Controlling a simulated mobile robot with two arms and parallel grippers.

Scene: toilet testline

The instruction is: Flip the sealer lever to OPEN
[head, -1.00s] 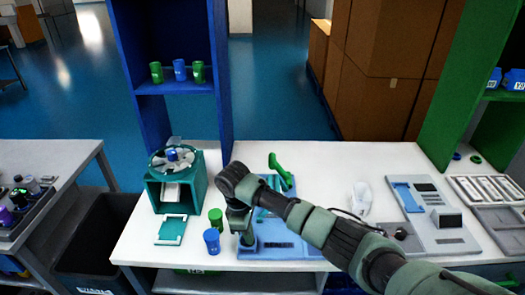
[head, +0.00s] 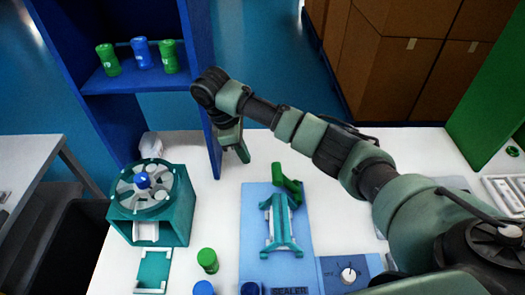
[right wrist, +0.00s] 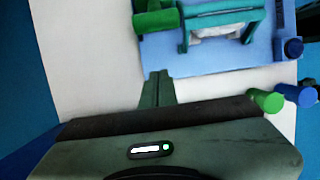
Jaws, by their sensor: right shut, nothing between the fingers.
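The sealer is a light blue base plate (head: 255,215) marked SEALER at its near edge, with a teal frame (head: 281,228) on it. A thick green lever (head: 287,182) sits at the frame's far end, tilted. No OPEN marking can be read. My right gripper (head: 243,156) is shut and empty, above the white table behind and left of the lever, apart from it. In the right wrist view, its closed fingertips (right wrist: 157,88) point toward the sealer plate (right wrist: 220,60), with the lever (right wrist: 155,19) beyond them. My left gripper is not in view.
A teal machine with a round top (head: 150,198) stands left. A green cup (head: 207,259) and a blue cup (head: 203,288) stand near the sealer's left side. A blue shelf (head: 125,80) with cups rises behind left. A blue box with a white knob (head: 348,274) is at right.

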